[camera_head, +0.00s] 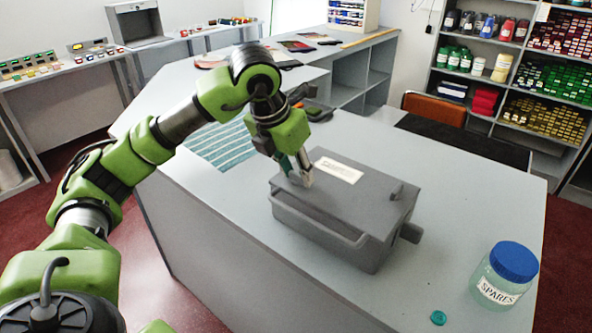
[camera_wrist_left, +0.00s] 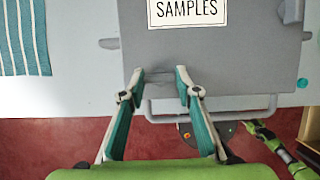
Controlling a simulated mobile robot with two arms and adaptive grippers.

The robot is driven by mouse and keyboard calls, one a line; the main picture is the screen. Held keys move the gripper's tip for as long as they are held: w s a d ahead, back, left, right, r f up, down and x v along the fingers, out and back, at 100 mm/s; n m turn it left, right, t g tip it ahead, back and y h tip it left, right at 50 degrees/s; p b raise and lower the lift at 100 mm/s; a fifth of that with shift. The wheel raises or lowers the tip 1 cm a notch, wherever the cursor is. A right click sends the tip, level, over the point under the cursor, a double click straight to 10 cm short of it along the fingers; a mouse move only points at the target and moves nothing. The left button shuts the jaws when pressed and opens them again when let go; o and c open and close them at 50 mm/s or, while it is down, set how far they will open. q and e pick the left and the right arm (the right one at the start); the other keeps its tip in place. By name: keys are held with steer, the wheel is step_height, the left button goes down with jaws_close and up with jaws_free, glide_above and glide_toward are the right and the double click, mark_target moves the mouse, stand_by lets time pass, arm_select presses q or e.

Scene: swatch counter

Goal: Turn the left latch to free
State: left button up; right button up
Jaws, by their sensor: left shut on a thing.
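A grey case (camera_head: 345,207) lies on the counter with its lid down, a "SAMPLES" label (camera_wrist_left: 187,10) on top. My left gripper (camera_head: 301,179) reaches down to the front left part of the lid. In the left wrist view its fingers (camera_wrist_left: 159,74) are shut on the left latch (camera_wrist_left: 158,78), a small grey bar mostly hidden between the fingertips. The latch's exact angle is hard to tell. The right latch (camera_head: 396,191) stands at the lid's right side, apart from the gripper. My right arm and gripper (camera_wrist_left: 252,128) show small at the lower right.
A bar handle (camera_head: 318,226) runs along the case's front. A "SPARES" jar (camera_head: 502,277) with a blue lid stands at the right, with a teal disc (camera_head: 438,317) near it. A striped cloth (camera_head: 221,146) lies behind left.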

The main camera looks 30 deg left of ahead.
arm_select(q)
steer(key=o, duration=1.1)
steer(key=v, duration=1.2)
